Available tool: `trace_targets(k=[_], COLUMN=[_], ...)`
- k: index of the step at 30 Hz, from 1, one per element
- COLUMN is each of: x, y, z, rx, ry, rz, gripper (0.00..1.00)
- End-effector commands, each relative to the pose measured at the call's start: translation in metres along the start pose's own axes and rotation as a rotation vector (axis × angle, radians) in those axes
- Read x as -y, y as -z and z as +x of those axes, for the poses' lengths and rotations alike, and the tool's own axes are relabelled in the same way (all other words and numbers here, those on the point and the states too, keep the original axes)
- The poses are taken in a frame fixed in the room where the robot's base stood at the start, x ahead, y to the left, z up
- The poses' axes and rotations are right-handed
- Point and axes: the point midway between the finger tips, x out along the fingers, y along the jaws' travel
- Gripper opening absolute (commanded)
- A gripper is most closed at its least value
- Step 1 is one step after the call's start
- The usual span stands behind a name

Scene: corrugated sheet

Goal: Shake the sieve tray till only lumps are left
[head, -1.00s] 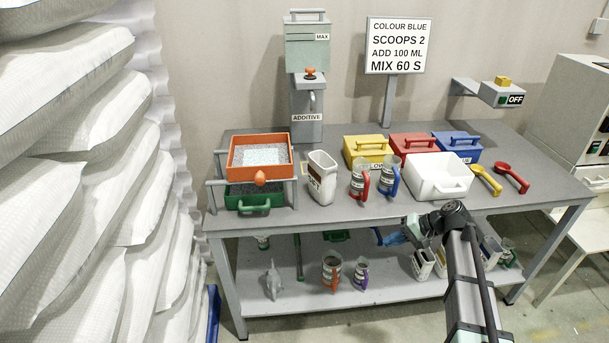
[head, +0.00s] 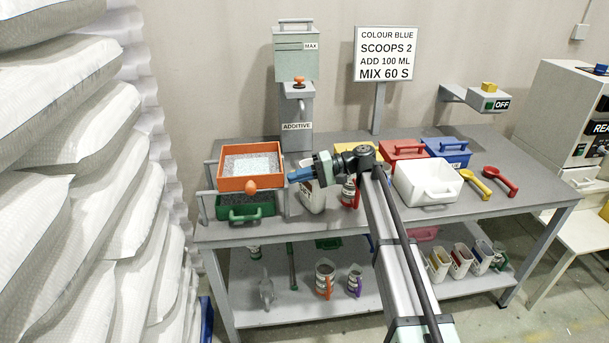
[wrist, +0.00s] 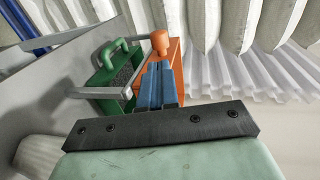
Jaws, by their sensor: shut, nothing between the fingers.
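The orange sieve tray (head: 222,183) sits on a grey frame at the left end of the bench, with pale grey granular material inside and a round orange knob (head: 251,184) on its front. A green tray (head: 240,213) with a handle and dark grains sits below it; it also shows in the wrist view (wrist: 107,66). My gripper (head: 292,176) is just right of the sieve tray, pointing left at it. Its blue fingers are shut and empty. In the wrist view the fingers (wrist: 157,84) overlap the orange tray (wrist: 178,58), and I cannot tell whether they touch it.
Yellow, red (head: 404,151) and blue (head: 446,151) lidded boxes and a white tub (head: 424,188) stand to the right. The additive dispenser (head: 297,100) is behind. White sacks (head: 70,130) are stacked left of the bench.

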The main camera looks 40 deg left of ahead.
Motion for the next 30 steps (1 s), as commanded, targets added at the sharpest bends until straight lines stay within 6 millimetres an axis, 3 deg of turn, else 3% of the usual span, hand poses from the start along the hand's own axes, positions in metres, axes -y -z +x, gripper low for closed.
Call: trace_targets(k=[9,15,30], x=[0.000,0.000,0.000], y=[-0.001,0.000,0.000], z=[0.057,0.081,0.093], rx=[0.001,-0.001,-0.003], ry=[-0.001,-0.001,-0.001], rz=[0.000,-0.001,-0.001], gripper=[0.00,0.00,0.00])
